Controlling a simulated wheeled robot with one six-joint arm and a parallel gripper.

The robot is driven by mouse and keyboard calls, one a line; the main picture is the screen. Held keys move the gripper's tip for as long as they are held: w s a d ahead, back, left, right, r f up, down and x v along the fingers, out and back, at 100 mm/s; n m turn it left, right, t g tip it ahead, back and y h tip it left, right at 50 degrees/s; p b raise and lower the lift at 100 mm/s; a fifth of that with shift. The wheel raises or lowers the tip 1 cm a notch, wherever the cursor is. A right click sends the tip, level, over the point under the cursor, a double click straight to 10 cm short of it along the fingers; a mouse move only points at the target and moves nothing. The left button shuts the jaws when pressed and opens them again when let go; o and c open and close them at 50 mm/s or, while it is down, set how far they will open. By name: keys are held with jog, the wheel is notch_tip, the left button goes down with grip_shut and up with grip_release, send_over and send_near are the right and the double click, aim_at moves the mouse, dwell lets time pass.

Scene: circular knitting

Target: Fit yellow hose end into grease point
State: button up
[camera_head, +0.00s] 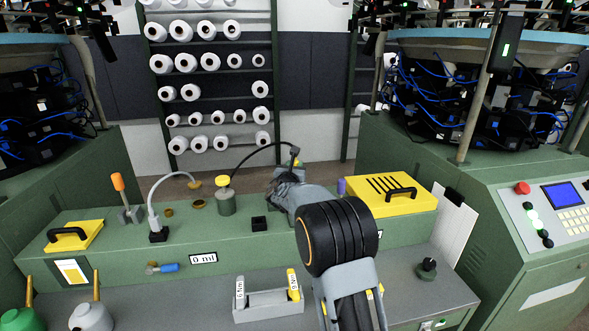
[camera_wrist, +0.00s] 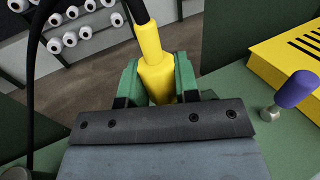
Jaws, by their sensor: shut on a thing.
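The yellow hose end (camera_wrist: 157,70) is held between the green fingers of my gripper (camera_wrist: 158,88) in the wrist view, with a black hose leaving its top. In the head view, a small part of the yellow hose end (camera_head: 297,163) shows beyond my arm, which hides most of my gripper. The black hose (camera_head: 258,151) arcs left to a green pot with a yellow cap (camera_head: 224,190). I cannot tell which fitting is the grease point. Brass-coloured round fittings (camera_head: 198,204) sit on the green bench top, left of the pot.
A yellow slotted cover (camera_head: 390,195) with a black handle stands right of my arm, and a purple knob (camera_wrist: 296,89) beside it. A grey hose (camera_head: 154,195), an orange-handled lever (camera_head: 118,182) and another yellow cover (camera_head: 75,237) are at left.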

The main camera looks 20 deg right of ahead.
jog(key=shift+f+b, duration=0.3)
jog(key=shift+f, duration=0.25)
jog(key=shift+b, duration=0.9)
dwell(1.5)
jog(key=shift+f+b, duration=1.7)
jog(key=shift+b, duration=0.25)
jog(key=o, duration=1)
jog(key=b+v, duration=0.1)
jog(key=v, duration=1.3)
jog(key=shift+b, duration=0.4)
